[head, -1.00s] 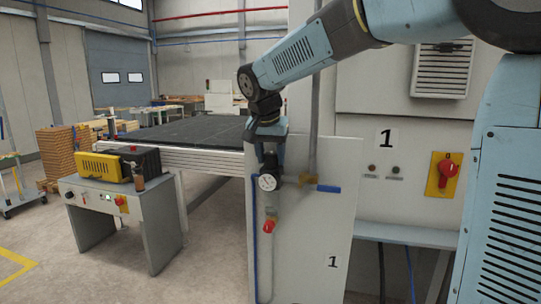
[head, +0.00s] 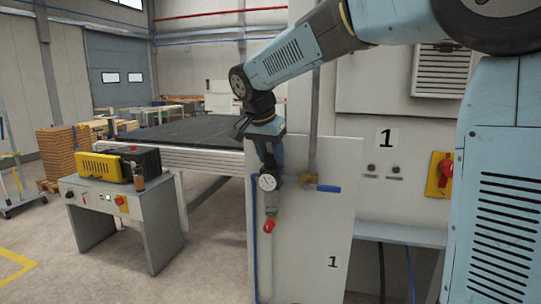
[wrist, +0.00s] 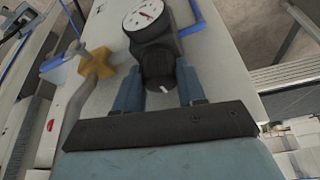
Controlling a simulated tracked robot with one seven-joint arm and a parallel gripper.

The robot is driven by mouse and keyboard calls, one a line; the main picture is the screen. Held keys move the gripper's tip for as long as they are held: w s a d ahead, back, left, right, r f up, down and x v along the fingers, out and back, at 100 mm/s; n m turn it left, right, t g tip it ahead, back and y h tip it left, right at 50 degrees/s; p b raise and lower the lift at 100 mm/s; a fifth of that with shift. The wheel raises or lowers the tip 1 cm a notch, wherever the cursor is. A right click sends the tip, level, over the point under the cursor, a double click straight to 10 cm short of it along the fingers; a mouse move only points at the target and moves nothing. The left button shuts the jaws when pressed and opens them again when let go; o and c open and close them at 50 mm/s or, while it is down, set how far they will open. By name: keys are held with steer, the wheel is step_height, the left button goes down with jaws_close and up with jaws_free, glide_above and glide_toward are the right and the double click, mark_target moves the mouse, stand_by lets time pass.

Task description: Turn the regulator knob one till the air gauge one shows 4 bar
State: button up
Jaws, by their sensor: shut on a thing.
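The regulator knob (wrist: 158,72) is black with a white mark and sits on a dark regulator body. My gripper (wrist: 158,85) is shut on it, with one blue finger on each side. In the head view my gripper (head: 268,158) reaches down to the regulator from above, and the knob is hidden between the fingers. The air gauge (wrist: 143,15) is a round white dial beside the knob in the wrist view; it also shows just below my gripper in the head view (head: 267,182). I cannot read its value in either view.
The regulator is on a pale panel (head: 325,225) marked 1. A brass valve with a blue lever (head: 327,188) is right of the gauge. A red-ended fitting (head: 269,225) hangs below.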

steer(key=shift+f, duration=0.15)
steer(key=o, duration=1.1)
steer(key=shift+c, duration=0.2)
steer(key=v, duration=1.3)
steer(key=shift+r, duration=0.45)
steer(key=shift+a, duration=0.15)
